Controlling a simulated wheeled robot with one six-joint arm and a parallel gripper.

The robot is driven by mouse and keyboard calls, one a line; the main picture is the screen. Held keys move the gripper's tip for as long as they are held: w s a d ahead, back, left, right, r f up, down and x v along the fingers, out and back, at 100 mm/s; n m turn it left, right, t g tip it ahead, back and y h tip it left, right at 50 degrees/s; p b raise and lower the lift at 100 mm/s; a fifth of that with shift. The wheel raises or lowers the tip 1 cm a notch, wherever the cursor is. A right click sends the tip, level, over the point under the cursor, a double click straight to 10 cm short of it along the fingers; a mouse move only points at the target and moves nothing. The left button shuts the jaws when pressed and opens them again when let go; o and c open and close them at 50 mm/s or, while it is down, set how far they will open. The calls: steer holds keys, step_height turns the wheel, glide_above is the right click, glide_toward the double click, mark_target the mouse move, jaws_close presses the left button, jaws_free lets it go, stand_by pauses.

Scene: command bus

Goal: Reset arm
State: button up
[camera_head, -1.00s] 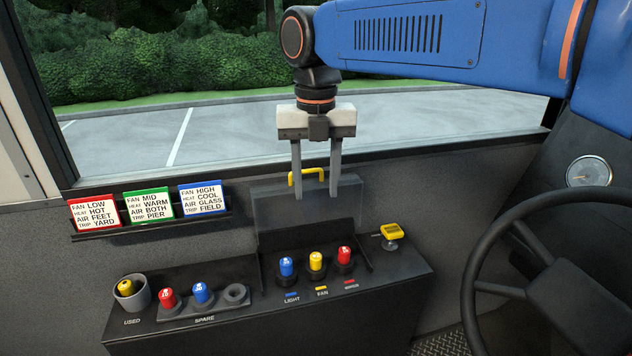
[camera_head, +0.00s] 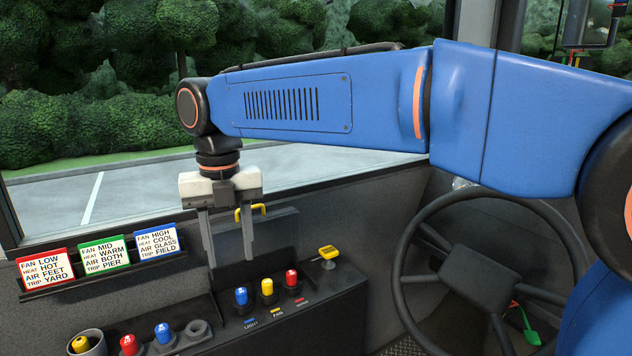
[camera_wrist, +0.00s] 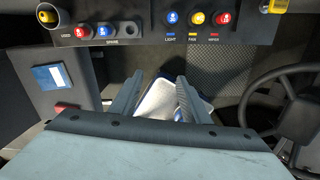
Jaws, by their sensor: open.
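My gripper (camera_head: 230,262) hangs from my blue arm, fingers pointing down, open and empty. In the head view it overlaps the raised clear cover with its yellow handle (camera_head: 250,211); I cannot tell the gap between them. In the wrist view my gripper's fingers (camera_wrist: 160,95) are spread, with a pale, shiny object (camera_wrist: 160,103) showing between them, well below. The control console (camera_head: 330,310) carries blue (camera_head: 241,296), yellow (camera_head: 267,287) and red (camera_head: 291,279) knobs in the light, fan and wiper places.
A steering wheel (camera_head: 403,300) stands right of the console. A rack holds red (camera_head: 45,268), green (camera_head: 104,254) and blue (camera_head: 156,241) framed cards. A used cup (camera_head: 97,343) holds a yellow knob (camera_head: 80,344). Spare red (camera_head: 129,345) and blue (camera_head: 162,334) knobs stand beside an empty socket (camera_head: 197,329).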

steer(key=d+f+m+t+y, duration=0.1)
steer(key=d+f+m, duration=0.1)
steer(key=d+m, duration=0.95)
steer(key=d+f+m+t, duration=0.1)
steer(key=d+f+m, duration=0.1)
steer(key=d+m, duration=0.95)
steer(key=s+d+f+m+t, duration=0.1)
steer(key=s+d+f+m, duration=0.3)
steer(key=d+m, duration=0.2)
steer(key=s+d+f+m+t, duration=0.1)
steer(key=s+d+f+m, duration=0.3)
steer(key=d, duration=0.4)
steer(key=s+d+f+m+h, duration=0.1)
steer(key=s+d+f+m, duration=0.3)
steer(key=d+m, duration=0.3)
steer(key=shift+s+d+f+m+t, duration=0.3)
steer(key=shift+s+t, duration=0.1)
steer(key=shift+s, duration=0.4)
steer(key=shift+r, duration=0.1)
